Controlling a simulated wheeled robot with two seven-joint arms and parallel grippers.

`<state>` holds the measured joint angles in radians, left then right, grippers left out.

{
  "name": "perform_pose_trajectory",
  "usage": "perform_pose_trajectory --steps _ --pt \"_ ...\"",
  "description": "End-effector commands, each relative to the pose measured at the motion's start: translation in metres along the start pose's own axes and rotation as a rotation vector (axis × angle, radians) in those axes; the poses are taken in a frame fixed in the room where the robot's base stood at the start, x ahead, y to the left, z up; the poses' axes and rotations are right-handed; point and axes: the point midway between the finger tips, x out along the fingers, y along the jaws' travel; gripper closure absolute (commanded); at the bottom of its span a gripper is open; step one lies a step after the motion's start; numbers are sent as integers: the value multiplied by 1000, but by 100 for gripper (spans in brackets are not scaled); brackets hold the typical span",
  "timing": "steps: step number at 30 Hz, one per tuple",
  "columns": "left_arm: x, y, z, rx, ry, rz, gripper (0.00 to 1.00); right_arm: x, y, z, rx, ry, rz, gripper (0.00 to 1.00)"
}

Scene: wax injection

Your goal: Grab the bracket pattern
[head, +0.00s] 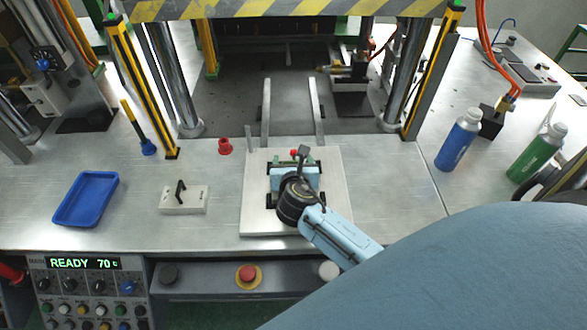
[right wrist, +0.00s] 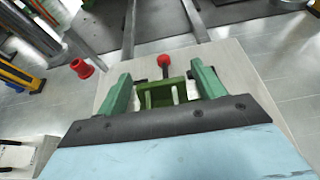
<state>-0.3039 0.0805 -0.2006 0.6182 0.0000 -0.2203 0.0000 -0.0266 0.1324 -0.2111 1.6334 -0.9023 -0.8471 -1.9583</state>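The bracket pattern (right wrist: 163,95) is a green frame with ribs, lying in a light metal mold plate (head: 257,215). In the right wrist view it shows between the two green fingers of my right gripper (right wrist: 160,76). The fingers stand apart, one on each side of it. I cannot tell whether they touch it. A pin with a red ball top (right wrist: 164,61) stands at its far side. In the head view my right gripper (head: 297,164) is over the plate and hides most of the pattern. My left gripper is not in view.
A small block with a black handle (head: 183,198) and a blue tray (head: 86,199) lie left of the plate. Two rails (head: 266,115) run behind the plate. Blue (head: 458,140) and green (head: 537,153) bottles stand at right.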

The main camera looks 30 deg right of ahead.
Motion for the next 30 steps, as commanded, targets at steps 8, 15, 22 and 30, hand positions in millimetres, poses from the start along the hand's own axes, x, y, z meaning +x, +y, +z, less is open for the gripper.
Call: perform_pose_trajectory --steps 8,15,22,30 --pt "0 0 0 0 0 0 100 0 0 0 0 0 0 69" --pt "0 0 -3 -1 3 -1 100 0 0 0 0 0 0 73" --pt "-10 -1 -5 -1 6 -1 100 -11 0 28 2 -4 1 73" --pt "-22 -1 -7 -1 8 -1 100 -32 0 76 1 -3 2 73"
